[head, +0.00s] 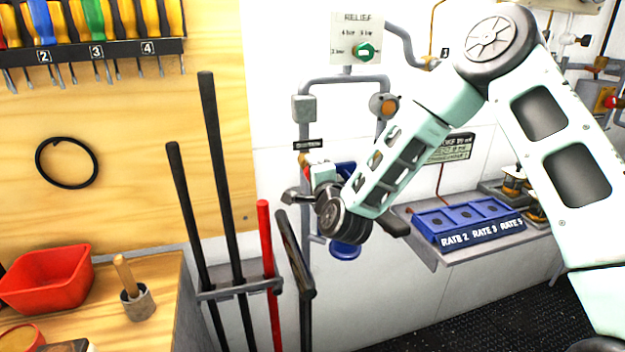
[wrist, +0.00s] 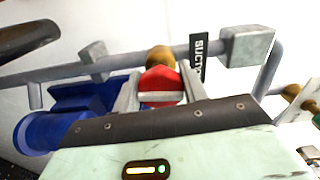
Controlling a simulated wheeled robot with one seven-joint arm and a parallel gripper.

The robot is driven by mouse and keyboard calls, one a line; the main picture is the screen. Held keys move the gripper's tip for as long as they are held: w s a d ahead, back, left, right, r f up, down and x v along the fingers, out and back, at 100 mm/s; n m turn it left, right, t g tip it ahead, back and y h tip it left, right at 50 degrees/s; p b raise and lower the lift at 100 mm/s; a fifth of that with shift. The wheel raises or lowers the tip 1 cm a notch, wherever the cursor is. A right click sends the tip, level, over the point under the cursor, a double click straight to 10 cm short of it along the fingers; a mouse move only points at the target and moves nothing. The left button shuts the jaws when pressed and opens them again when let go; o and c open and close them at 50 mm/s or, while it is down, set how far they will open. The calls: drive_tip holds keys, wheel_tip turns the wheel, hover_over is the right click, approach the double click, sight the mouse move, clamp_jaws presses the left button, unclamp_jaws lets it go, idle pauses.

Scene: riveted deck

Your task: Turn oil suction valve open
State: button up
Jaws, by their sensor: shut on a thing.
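The oil suction valve has a red handle (wrist: 160,78) with a pale bar across its near end and a brass body (wrist: 159,56) behind it. It sits on a grey pipe beside a black label reading SUCT (wrist: 197,56), partly cut off by the angle. My gripper (wrist: 162,88) has one grey finger on each side of the red handle and is shut on it. In the head view my wrist hides most of the valve; the label (head: 308,145) shows just above it, with a bit of brass below the label.
A blue cylindrical body (wrist: 60,115) is close on the left in the wrist view. Dark long-handled tools and a red bar (head: 266,260) stand in a rack left of my wrist. A blue tray (head: 468,220) sits on a shelf to the right. A relief panel (head: 357,38) is above.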

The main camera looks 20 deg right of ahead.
drive_tip(key=shift+f+n+b, duration=0.15)
drive_tip(key=shift+n+b, duration=0.2)
drive_tip(key=shift+n, duration=0.35)
drive_tip(key=shift+a, duration=0.1)
drive_tip(key=o, duration=1)
drive_tip(key=shift+s, duration=0.1)
